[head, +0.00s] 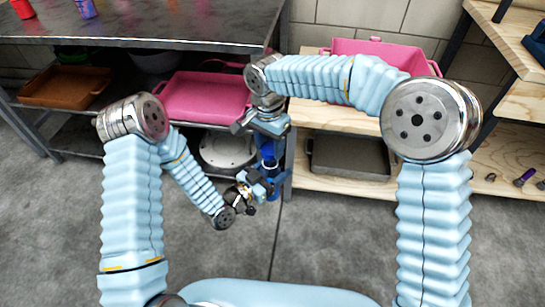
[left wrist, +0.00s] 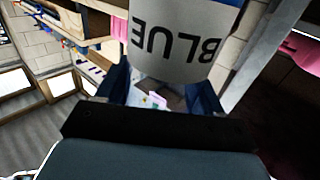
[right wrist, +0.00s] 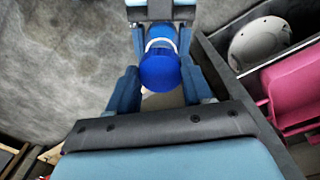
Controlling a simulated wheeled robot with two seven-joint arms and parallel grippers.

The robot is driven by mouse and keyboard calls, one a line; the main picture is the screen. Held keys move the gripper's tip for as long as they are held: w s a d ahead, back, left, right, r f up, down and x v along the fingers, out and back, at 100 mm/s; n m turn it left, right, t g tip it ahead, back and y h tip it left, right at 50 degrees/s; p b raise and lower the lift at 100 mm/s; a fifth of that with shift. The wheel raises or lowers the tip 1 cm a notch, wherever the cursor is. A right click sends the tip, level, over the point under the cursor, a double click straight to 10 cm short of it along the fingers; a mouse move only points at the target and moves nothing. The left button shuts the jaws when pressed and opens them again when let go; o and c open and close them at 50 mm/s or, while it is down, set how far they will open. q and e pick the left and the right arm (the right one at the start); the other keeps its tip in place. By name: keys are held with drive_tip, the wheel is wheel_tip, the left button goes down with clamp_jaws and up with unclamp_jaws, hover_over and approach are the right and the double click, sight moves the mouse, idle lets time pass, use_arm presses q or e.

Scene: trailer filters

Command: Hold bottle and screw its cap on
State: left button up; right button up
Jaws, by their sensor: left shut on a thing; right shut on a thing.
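The bottle shows in the left wrist view as a white label (left wrist: 175,52) with upside-down letters reading BLUE. My left gripper (head: 266,184) is shut on the bottle from the side, low in front of the shelving. The blue cap (right wrist: 160,71) shows in the right wrist view between the fingers of my right gripper (right wrist: 161,75). My right gripper (head: 268,138) points down from above and is shut on the cap. A pale ring shows just beyond the cap, in line with it. Whether the cap's threads are engaged is hidden.
A dark metal table (head: 150,25) stands at the back left. A wooden shelf (head: 325,119) with a grey tray is behind right. The floor in front is clear.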

sight(270, 177)
idle(0.3)
drive_tip(key=shift+f, duration=0.9)
drive_tip(key=shift+f, duration=0.6)
